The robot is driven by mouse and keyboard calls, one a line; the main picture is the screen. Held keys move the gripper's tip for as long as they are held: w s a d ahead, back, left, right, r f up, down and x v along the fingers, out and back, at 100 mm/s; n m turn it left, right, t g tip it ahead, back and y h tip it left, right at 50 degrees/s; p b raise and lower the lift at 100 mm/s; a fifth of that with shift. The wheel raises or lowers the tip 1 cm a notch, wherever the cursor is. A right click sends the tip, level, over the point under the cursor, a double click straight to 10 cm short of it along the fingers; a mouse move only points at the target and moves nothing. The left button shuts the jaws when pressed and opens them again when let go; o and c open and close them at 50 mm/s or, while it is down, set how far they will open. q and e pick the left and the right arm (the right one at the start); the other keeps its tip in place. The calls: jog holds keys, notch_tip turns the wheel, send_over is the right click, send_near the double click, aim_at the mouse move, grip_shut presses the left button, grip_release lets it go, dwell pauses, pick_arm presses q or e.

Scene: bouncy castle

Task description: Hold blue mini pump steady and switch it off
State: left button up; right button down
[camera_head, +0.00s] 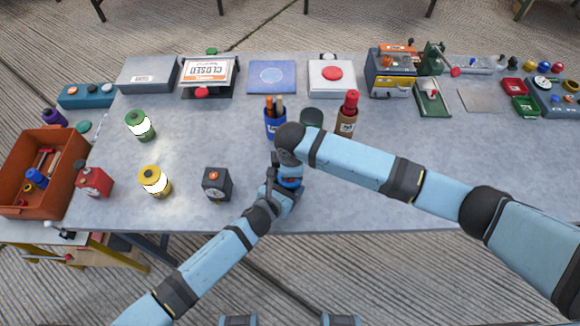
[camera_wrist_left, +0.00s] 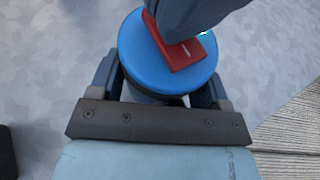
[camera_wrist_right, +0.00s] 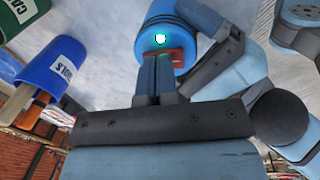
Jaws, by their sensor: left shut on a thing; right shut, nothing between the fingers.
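The blue mini pump (camera_head: 291,183) stands near the table's front edge, mostly hidden by my arms. In the left wrist view its round blue top (camera_wrist_left: 134,55) carries a red switch (camera_wrist_left: 187,56), with a small lit green lamp (camera_wrist_left: 203,33) at the rim. My left gripper (camera_wrist_left: 155,82) is shut around the pump's body, a finger on each side. My right gripper (camera_wrist_right: 157,80) is shut and empty, pointing down with its fingertips at the red switch. Whether they touch it I cannot tell. The green lamp glows in the right wrist view too.
A blue cup of tools (camera_head: 275,122) and a brown cup with a red marker (camera_head: 346,124) stand just behind. A dark timer box (camera_head: 216,184) stands to the left. Cans and an orange crate (camera_head: 62,150) are farther left. The right front table is clear.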

jog(key=shift+s+a, duration=0.3)
jog(key=shift+s, duration=0.1)
jog(key=shift+r, duration=0.3)
notch_tip(320, 180, up, 7)
jog(key=shift+s+d+r, duration=0.15)
jog(key=shift+d+r, duration=0.05)
jog(key=shift+d, duration=0.1)
notch_tip(320, 180, up, 6)
jog(key=shift+w+a, duration=0.2)
jog(key=shift+w, duration=0.05)
jog(key=f, duration=0.4)
jog(key=w+f, duration=0.1)
jog(key=f, duration=0.9)
jog(key=shift+w, duration=0.35)
